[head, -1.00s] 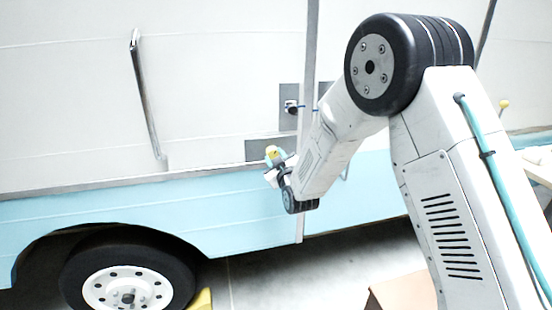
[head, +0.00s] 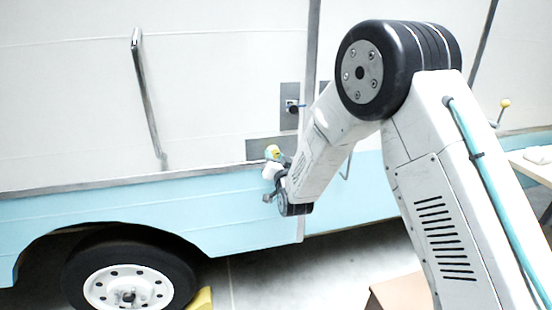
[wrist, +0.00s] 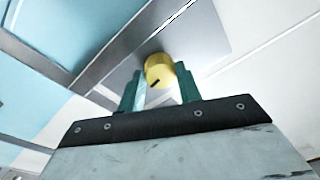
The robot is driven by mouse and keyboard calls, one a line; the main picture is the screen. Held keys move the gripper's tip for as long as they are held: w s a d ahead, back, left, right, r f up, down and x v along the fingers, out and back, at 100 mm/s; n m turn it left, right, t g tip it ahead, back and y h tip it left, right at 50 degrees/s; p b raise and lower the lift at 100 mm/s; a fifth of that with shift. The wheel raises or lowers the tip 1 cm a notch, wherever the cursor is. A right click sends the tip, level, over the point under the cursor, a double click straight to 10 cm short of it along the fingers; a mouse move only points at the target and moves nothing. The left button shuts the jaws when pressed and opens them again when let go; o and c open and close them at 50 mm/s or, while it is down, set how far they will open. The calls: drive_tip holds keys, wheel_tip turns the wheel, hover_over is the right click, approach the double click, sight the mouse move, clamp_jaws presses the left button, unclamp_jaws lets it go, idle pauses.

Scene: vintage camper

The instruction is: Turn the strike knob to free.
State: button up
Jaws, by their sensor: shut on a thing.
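The yellow strike knob (head: 272,152) sits on a dark grey plate (head: 252,150) low on the camper's side, beside the vertical door edge. In the wrist view the round knob (wrist: 159,70) has a short dark mark on its face, near its lower edge. My gripper (wrist: 158,86) has its two teal fingers on either side of the knob and is shut on it. In the head view my gripper (head: 273,163) is small and partly covers the knob and plate. I cannot read any label for the knob's positions.
Another small plate (head: 289,94) with a dark fitting is above. A chrome grab handle (head: 146,95) is to the left. The wheel (head: 127,286) is below left with a yellow chock (head: 201,299). A cardboard box (head: 400,292) and a table (head: 537,165) are at the right.

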drive_tip(key=m+h, duration=0.1)
drive_tip(key=m, duration=0.6)
drive_tip(key=shift+a+m, duration=0.15)
drive_tip(key=shift+m, duration=0.25)
drive_tip(key=m, duration=0.6)
drive_tip(key=shift+r+h, duration=0.15)
drive_tip(key=shift+h, duration=0.15)
drive_tip(key=shift+m, duration=0.5)
drive_tip(key=o, duration=1)
drive_tip(key=s, duration=0.5)
drive_tip(key=s+d, duration=0.1)
drive_tip(key=s, duration=0.1)
drive_tip(key=shift+s+f, duration=0.2)
drive_tip(key=shift+s, duration=0.2)
